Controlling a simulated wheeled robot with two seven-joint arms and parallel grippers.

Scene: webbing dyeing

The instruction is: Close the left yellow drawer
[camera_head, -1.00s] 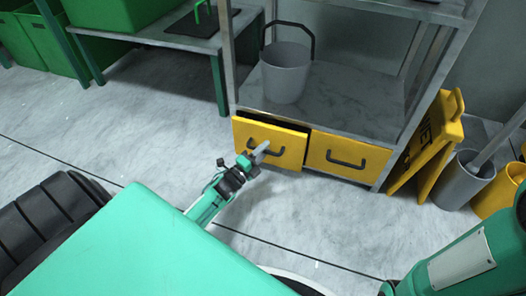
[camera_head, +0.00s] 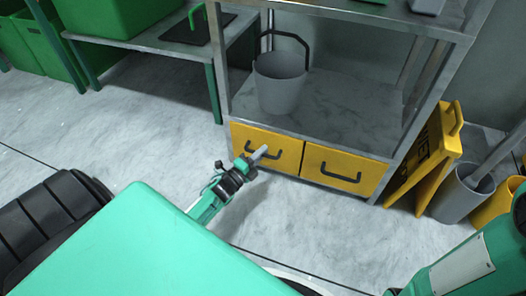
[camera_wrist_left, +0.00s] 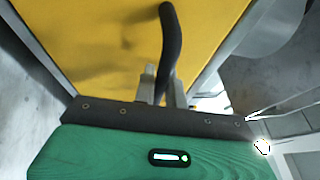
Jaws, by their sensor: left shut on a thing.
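The left yellow drawer (camera_head: 286,154) is under the lower shelf of the metal rack. Its front looks flush with the right yellow drawer (camera_head: 372,172), with no dark gap above it. My left gripper (camera_head: 259,153) is at the left drawer's black handle. In the left wrist view, the gripper (camera_wrist_left: 163,85) is shut on the dark curved handle (camera_wrist_left: 171,35), in front of the yellow drawer front (camera_wrist_left: 90,35). My right arm shows at the lower right of the head view, but its gripper is out of view.
A grey bucket (camera_head: 280,84) stands on the rack's shelf (camera_head: 345,110). A yellow wet-floor sign (camera_head: 428,158) leans right of the rack, beside a grey bin (camera_head: 459,196). A green-legged table (camera_head: 145,36) is at the left. The floor before the drawers is clear.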

